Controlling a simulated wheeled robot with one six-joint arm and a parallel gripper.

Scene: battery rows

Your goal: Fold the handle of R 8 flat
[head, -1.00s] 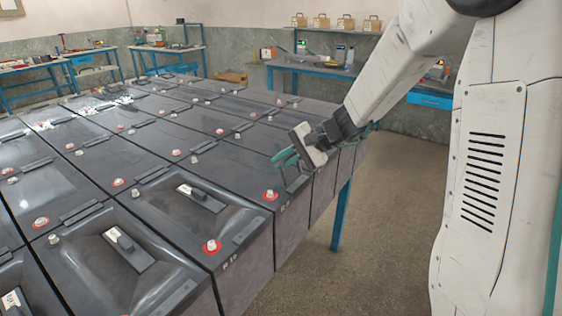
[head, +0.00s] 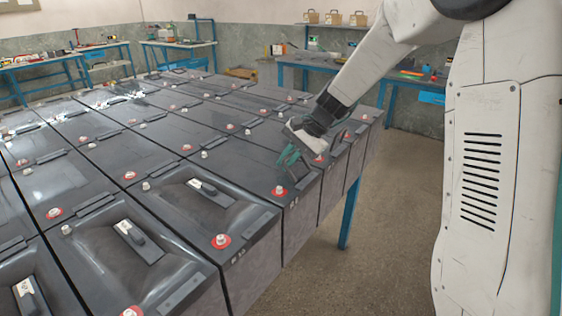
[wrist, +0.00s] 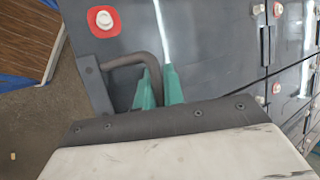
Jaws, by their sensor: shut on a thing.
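My gripper (head: 288,156) is above the right end of a dark grey battery (head: 245,157) in the right-hand row, near its red-ringed terminal (head: 280,190). The label on that battery's front face is too small to read surely. In the wrist view my gripper's teal fingers (wrist: 159,88) are closed around one side of a bent grey-brown handle (wrist: 126,61). The handle's other end meets a dark bracket strip (wrist: 92,85) on the battery. The handle appears raised; its exact angle is unclear. My gripper hides part of the handle.
The nearer battery (head: 262,240) has a handle with a white label (head: 201,187) lying in its recess. Batteries stand close together in rows. Blue-legged workbenches (head: 300,72) line the back. Bare floor (head: 385,230) lies to the right of the rows.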

